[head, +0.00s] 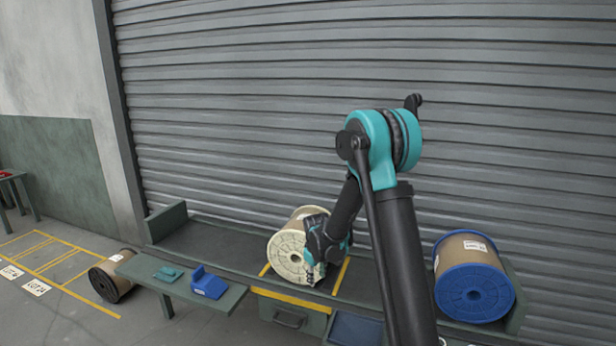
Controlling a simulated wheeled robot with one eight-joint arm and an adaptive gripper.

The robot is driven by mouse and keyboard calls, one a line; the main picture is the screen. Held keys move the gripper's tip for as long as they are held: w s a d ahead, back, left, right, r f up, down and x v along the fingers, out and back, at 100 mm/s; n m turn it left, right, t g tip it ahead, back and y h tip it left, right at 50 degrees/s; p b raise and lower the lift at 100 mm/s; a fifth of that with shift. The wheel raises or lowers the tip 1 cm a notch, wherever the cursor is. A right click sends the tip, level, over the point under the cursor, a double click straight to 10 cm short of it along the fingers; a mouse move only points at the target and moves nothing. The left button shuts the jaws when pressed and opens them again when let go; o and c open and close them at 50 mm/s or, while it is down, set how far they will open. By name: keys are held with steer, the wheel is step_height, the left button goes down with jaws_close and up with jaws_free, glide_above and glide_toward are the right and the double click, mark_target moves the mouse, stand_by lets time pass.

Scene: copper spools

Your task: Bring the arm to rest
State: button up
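My gripper (318,262) is at the end of my teal and black arm, which bends up and then down to the bench. It is right at the right side of a cream-flanged spool (288,256) that lies on the bench between yellow lines. The gripper overlaps the spool's right edge in this view. I cannot tell whether it touches the spool. Its fingers are small and partly dark, so whether they are open or shut does not show.
A blue-flanged spool (474,290) lies at the bench's right end. A black-flanged spool (110,280) is on the floor at left. A blue block (209,284) and a teal piece (168,273) lie on a side shelf (150,266). A grey shutter (250,110) stands behind the bench (225,242).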

steer(key=s+d+r+m, duration=0.2)
steer(key=s+d+r, duration=0.15)
steer(key=s, duration=0.35)
steer(key=s+d+r+m+t, duration=0.1)
steer(key=s+d+r+m, duration=0.15)
steer(key=s+d, duration=0.35)
steer(key=s+d+r+m, duration=0.2)
steer(key=s+d+r, duration=0.2)
steer(key=s, duration=0.3)
steer(key=s+d+f+m, duration=0.1)
steer(key=s+d+m, duration=0.1)
steer(key=s, duration=0.7)
steer(key=shift+s+d+f+t, duration=0.2)
steer(key=shift+f+t, duration=0.05)
steer(key=shift+t, duration=0.05)
